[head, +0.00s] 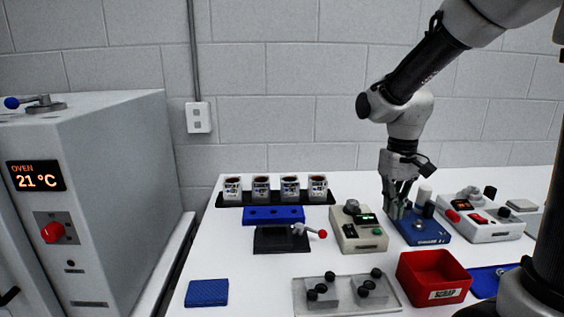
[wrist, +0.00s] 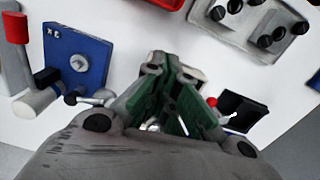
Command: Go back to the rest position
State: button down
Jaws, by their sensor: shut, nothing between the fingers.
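My gripper (head: 397,208) hangs from my arm, pointing down over the right part of the white table. Its fingers are shut with nothing between them. In the head view it is at the left edge of a blue device (head: 420,230) with a round metal part, overlapping it in the picture; whether they touch I cannot tell. In the wrist view my gripper (wrist: 165,122) shows its green-sided fingers together, and the blue device (wrist: 78,62) lies to their left.
A beige box (head: 358,230) with a green display stands left of my gripper. A red scrap bin (head: 434,278) and a clear plate (head: 346,293) with black knobs are in front. Several cups stand in a black rack (head: 275,199). An oven (head: 90,200) is at left.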

jog(key=s+d+r+t, duration=0.2)
jog(key=s+d+r, duration=0.1)
jog(key=s, duration=0.5)
jog(key=s+d+r+m+t, duration=0.1)
jog(key=s+d+r+t, duration=0.1)
jog(key=s+r, duration=0.3)
jog(key=shift+s+d+r+t, duration=0.4)
jog(key=shift+s+d, duration=0.45)
jog(key=shift+s, duration=0.65)
